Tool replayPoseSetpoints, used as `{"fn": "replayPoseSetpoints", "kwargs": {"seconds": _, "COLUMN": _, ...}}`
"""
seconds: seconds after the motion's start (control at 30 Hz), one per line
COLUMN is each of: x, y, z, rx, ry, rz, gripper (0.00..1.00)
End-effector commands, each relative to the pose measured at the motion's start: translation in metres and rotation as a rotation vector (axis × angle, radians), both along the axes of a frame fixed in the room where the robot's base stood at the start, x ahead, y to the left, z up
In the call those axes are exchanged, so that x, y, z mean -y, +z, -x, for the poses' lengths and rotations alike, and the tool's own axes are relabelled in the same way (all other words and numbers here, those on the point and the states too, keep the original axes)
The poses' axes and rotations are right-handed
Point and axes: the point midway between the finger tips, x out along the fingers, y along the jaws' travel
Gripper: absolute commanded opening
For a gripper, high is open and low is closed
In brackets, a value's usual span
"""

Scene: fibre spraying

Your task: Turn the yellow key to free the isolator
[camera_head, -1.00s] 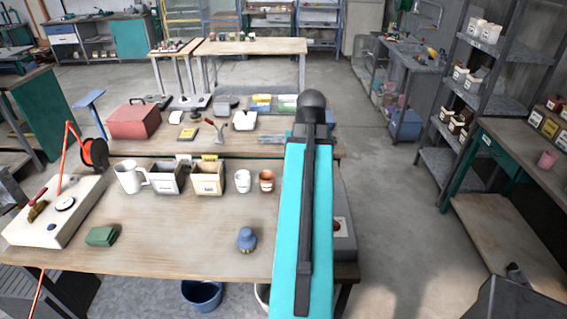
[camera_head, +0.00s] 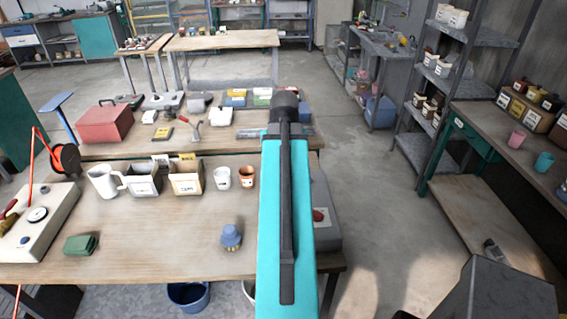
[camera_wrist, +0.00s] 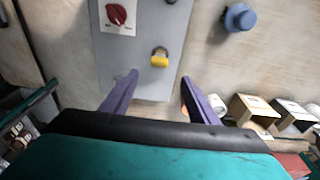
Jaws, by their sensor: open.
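The yellow key (camera_wrist: 160,61) sits in a round dark fitting on the grey isolator box (camera_wrist: 145,80) in the wrist view. A red rotary switch (camera_wrist: 117,14) on a white plate is on the same box, near the top edge of the view. My gripper (camera_wrist: 159,77) is open, its two purple fingers on either side of the key in the picture, with nothing between them; its height above the box is unclear. In the head view the grey box (camera_head: 327,229) stands at the bench's right end, partly hidden by my arm. The key is hidden there.
A blue knob-like object (camera_head: 231,237) stands on the bench left of the box. Cups, a white mug (camera_head: 105,182) and open bins (camera_head: 186,178) line the bench's back edge. A shelf rack (camera_head: 440,85) and side bench (camera_head: 500,140) stand right, past clear floor.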

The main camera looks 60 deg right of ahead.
Motion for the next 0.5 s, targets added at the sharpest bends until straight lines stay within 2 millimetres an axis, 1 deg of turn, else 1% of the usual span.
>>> {"fn": "replayPoseSetpoints", "kwargs": {"seconds": 0.03, "x": 0.0, "y": -0.008, "z": 0.0, "rx": -0.001, "ry": 0.0, "rz": -0.001, "gripper": 0.55}}
{"fn": "replayPoseSetpoints", "kwargs": {"seconds": 0.5, "x": 0.005, "y": -0.049, "z": -0.005, "rx": 0.0, "ry": 0.001, "rz": 0.0, "gripper": 0.55}}
